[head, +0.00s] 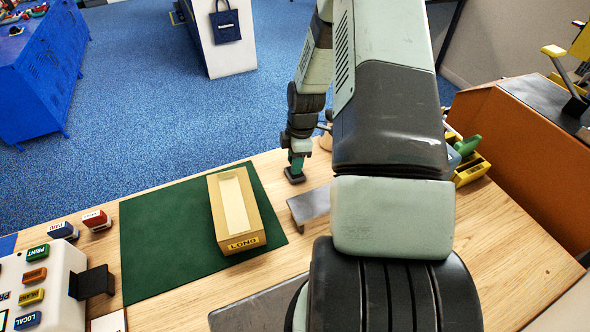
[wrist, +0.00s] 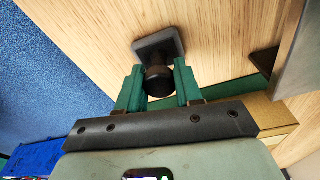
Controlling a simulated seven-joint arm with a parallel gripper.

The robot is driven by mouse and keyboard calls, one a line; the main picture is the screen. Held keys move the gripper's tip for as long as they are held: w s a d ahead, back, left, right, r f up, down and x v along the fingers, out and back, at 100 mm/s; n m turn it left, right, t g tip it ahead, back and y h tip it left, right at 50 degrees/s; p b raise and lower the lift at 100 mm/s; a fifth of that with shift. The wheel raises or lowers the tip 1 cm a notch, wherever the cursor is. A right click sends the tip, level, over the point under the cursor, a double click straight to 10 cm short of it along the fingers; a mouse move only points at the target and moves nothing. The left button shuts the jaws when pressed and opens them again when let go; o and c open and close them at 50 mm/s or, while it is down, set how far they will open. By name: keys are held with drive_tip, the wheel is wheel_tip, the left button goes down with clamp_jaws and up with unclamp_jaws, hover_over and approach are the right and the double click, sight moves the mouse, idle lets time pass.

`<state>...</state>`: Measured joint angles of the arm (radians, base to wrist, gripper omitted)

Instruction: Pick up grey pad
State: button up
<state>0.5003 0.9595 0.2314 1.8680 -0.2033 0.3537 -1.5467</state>
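The grey pad is a flat dark square with a round black knob on top. In the wrist view the pad (wrist: 170,42) lies just beyond my fingertips. In the head view the pad (head: 295,175) is at the table's far edge, right of the green mat, directly under my gripper (head: 298,160). In the wrist view the green fingers of my gripper (wrist: 159,76) stand on either side of the knob, very close to it. I cannot tell whether they press on it. The pad appears to rest on the wooden table.
A long tan carton marked LONG (head: 214,205) lies on the green mat (head: 150,245), left of the pad. A grey metal plate (head: 312,206) is close in front of the pad. Stamps (head: 97,220) stand at left. A yellow bin (head: 470,170) is at right.

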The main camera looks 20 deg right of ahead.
drive_tip(key=c, duration=0.5)
wheel_tip(320, 180, up, 10)
idle(0.3)
